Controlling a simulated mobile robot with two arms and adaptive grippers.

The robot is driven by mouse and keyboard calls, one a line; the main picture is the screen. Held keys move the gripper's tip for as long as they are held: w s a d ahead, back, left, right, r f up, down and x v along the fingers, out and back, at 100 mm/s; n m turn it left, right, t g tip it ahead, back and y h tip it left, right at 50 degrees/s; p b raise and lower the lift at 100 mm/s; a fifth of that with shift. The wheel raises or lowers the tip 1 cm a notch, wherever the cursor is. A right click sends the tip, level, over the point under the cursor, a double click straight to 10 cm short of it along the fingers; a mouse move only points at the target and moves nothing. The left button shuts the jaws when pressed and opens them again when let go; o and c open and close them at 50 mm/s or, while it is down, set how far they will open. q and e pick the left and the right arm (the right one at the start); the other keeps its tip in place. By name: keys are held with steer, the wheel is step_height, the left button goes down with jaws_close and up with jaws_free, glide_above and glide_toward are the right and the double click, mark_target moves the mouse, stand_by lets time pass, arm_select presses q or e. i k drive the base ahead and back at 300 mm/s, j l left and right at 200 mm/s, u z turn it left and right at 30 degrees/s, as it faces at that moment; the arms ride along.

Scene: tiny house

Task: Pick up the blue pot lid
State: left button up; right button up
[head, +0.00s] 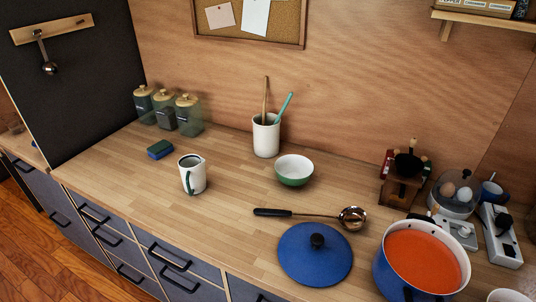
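The blue pot lid (300,262) lies flat on the wooden counter in the head view, right of the middle and near the front edge. A dark round knob (317,241) stands up at its centre. The blue pot (388,275), filled with orange-red soup, stands to the right of the lid, with a small gap between them. Neither of my grippers shows in the head view.
A ladle (290,213) lies just behind the lid. A green-white bowl (294,171), a white mug (193,175) and a utensil crock (266,136) stand farther back. A coffee grinder (403,180) and an egg cooker (453,194) crowd the right. The counter left of the lid is clear.

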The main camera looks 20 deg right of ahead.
mark_target(313, 253)
steer(key=i+l+z, duration=0.15)
steer(key=z, duration=0.9)
